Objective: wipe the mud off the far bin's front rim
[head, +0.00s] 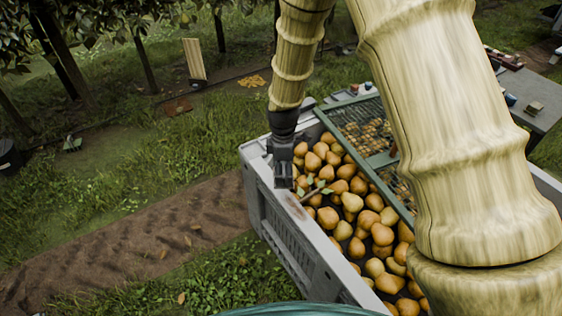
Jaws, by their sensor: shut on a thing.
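A grey bin (262,183) full of orange-yellow pears (351,202) stands in the middle of the head view. A brownish smear (297,208) that looks like mud marks the top of its left-hand rim. My gripper (284,170) points down over this rim, just beyond the smear in the picture. It is shut on a small dark grey thing (284,182), too small and dark to identify. Whether that thing touches the rim is unclear. The right part of the bin is hidden behind my arm.
A green-framed mesh screen (372,160) lies over the bin's far part. Leaves lie on the pears near the rim. A grey table (535,95) with small objects stands at right. Grass and a bare soil strip (125,240) lie open at left, with trees behind.

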